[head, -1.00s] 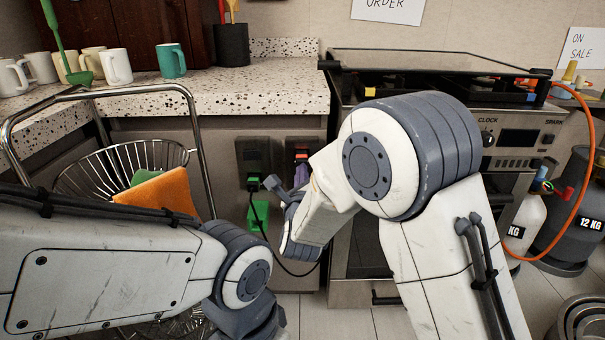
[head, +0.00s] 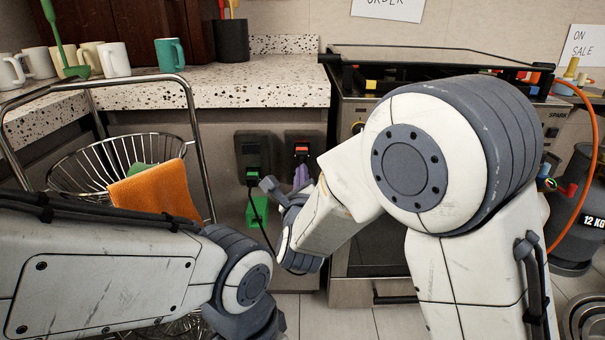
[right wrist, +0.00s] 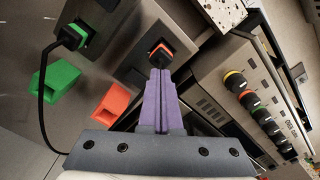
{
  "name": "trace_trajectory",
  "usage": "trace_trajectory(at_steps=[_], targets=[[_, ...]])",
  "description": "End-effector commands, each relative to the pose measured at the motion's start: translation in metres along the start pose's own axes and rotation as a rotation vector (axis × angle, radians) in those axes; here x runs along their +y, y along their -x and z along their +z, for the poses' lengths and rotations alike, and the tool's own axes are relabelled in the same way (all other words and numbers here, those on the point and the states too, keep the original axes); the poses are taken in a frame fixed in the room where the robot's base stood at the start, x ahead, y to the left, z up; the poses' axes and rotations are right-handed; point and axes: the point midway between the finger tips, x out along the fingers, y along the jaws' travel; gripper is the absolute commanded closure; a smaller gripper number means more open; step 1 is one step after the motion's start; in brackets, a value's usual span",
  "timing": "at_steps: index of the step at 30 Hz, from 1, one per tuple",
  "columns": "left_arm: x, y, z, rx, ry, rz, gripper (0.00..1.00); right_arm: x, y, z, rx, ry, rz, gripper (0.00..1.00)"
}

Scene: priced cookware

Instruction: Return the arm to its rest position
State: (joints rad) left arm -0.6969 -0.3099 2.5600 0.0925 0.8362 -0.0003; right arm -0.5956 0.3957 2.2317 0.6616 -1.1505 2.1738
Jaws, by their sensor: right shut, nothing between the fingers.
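My right gripper (head: 301,174) is in front of the wall sockets below the counter, partly hidden by its own arm. In the right wrist view its purple fingers (right wrist: 160,85) are shut together with nothing between them. Their tips appear close to an orange-and-black plug or switch (right wrist: 160,52) on a dark plate; I cannot tell whether they touch. My right arm (head: 440,160) is bent high in front of the oven. My left arm (head: 110,270) crosses the lower left; its gripper is out of view.
A wire basket (head: 90,165) with an orange cloth (head: 155,192) stands at left. A green plug (head: 253,174) with a black cable is beside the gripper. The oven (head: 355,290) is close behind my right arm. An orange hose (head: 590,170) and gas cylinder (head: 575,235) are at right.

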Motion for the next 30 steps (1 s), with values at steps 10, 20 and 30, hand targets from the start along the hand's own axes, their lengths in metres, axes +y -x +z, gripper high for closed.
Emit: trace_trajectory(at_steps=[10,20,30], targets=[[-0.002,-0.028,0.002,0.0,0.0,0.0,0.5,0.003,0.068,-0.002,-0.005,-0.001,0.002,1.0],[-0.002,-0.031,0.002,0.0,0.0,0.0,0.5,0.004,0.085,-0.013,0.029,0.121,0.056,1.0],[-0.002,-0.031,0.002,0.0,0.0,0.0,0.5,0.021,0.089,-0.123,0.063,1.09,0.615,1.0]])
